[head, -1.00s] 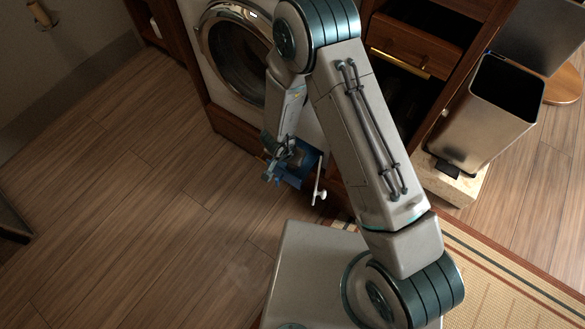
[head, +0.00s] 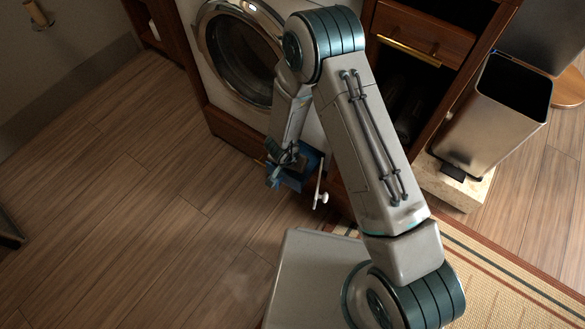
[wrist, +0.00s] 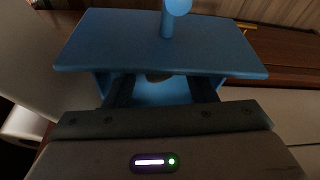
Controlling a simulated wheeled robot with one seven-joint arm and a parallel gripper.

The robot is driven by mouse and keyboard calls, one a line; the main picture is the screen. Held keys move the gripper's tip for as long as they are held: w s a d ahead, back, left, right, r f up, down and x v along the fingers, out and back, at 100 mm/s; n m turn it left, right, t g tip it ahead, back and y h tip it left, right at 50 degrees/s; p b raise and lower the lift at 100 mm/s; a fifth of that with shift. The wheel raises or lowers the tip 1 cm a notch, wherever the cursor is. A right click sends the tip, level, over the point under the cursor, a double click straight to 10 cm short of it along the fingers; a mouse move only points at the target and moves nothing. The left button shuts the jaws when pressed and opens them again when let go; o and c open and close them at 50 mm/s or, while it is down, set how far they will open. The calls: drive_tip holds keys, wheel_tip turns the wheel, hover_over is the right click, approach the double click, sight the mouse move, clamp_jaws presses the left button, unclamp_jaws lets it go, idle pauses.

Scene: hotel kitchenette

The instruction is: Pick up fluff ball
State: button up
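A blue box-like piece (head: 301,166) sits low in front of the washing machine, partly behind my gripper (head: 284,158). In the wrist view the blue piece (wrist: 160,40) has a flat panel with a round knob and a hollow behind it. My gripper (wrist: 161,90) has its two dark fingers spread apart and reaching into that hollow. A small dark grey-brown patch, possibly the fluff ball (wrist: 158,76), shows between the fingers, mostly hidden by the panel's edge. I cannot tell whether the fingers touch it.
The washing machine (head: 208,75) stands in a wooden cabinet with an open shelf and a drawer (head: 422,30). A small white handle (head: 320,187) juts out beside the blue piece. A metal bin (head: 488,125) stands at right.

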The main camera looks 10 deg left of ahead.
drive_tip(key=c, duration=0.8)
drive_tip(key=shift+c, duration=0.2)
drive_tip(key=shift+r, duration=0.1)
drive_tip(key=shift+r+p, duration=0.5)
drive_tip(key=shift+r, duration=0.05)
drive_tip(key=r+p, duration=0.1)
drive_tip(key=r, duration=0.1)
drive_tip(key=r+p, duration=0.2)
drive_tip(key=a+r+p, duration=0.1)
drive_tip(key=r+p, duration=0.1)
drive_tip(key=shift+w+r, duration=0.1)
drive_tip(key=shift+r, duration=0.05)
drive_tip(key=w+a+p, duration=0.2)
drive_tip(key=a+p, duration=0.1)
drive_tip(key=a, duration=0.5)
drive_tip(key=w+a+p, duration=0.2)
drive_tip(key=a+p, duration=0.1)
drive_tip(key=a, duration=0.5)
drive_tip(key=shift+w+a+f, duration=0.15)
drive_tip(key=shift+w+f, duration=0.15)
drive_tip(key=shift+w, duration=0.05)
